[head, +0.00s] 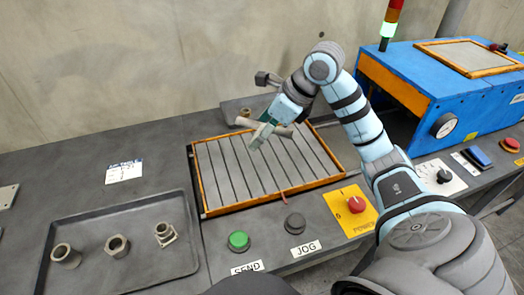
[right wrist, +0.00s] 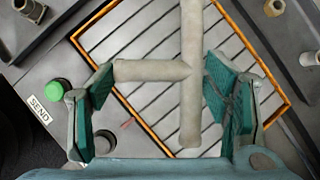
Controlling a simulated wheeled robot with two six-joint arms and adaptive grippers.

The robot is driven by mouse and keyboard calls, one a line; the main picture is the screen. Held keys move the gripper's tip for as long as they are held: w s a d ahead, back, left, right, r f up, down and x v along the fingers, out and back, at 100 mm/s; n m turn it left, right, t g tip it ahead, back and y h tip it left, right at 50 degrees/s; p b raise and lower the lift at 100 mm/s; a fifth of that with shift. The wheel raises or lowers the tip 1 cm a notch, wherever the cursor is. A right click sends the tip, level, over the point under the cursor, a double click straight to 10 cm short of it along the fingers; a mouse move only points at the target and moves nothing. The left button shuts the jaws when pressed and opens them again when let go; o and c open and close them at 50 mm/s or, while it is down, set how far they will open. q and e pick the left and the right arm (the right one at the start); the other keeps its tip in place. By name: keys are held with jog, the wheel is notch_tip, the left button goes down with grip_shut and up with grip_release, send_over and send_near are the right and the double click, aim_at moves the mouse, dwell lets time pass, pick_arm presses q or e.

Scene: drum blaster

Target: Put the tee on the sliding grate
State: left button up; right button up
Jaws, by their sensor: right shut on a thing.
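The tee (right wrist: 188,80) is a pale grey T-shaped pipe fitting. My right gripper (right wrist: 160,88) is shut on it, with the green finger pads at the end of its stem and at its crossbar. In the head view the right gripper (head: 262,136) holds the tee (head: 285,132) above the back part of the sliding grate, partly hiding it. The sliding grate (head: 230,180) is a grey slatted panel in an orange frame, and no part rests on its visible slats. My left gripper is not in view.
A dark tray (head: 90,232) at the front left holds three fittings. A green SEND button (head: 239,241), a dark JOG button (head: 295,223) and a red power knob (head: 356,204) line the grate's front. A blue machine (head: 400,75) stands at the right. Another fitting (head: 243,116) lies behind the grate.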

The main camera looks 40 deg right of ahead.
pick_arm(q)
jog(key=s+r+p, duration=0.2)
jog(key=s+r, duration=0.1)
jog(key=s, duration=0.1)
pick_arm(e)
jog(key=w+d+r+m, duration=0.1)
jog(key=w+d+r, duration=0.35)
jog(key=r, duration=0.25)
jog(key=b, duration=0.3)
send_over(262, 156)
jog(key=s, duration=0.2)
notch_tip(262, 156, down, 9)
jog(key=f, duration=0.3)
jog(key=f+b, duration=0.1)
jog(key=f, duration=0.6)
jog(key=shift+w+d+f, duration=0.1)
jog(key=shift+d+f, duration=0.2)
jog(key=shift+d, duration=0.05)
jog(key=shift+d+f, duration=0.1)
jog(key=shift+f, duration=0.1)
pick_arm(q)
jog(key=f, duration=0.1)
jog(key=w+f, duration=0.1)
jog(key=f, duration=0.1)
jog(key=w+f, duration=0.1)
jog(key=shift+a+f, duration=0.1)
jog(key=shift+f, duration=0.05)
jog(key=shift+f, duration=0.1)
pick_arm(e)
jog(key=shift+f, duration=0.1)
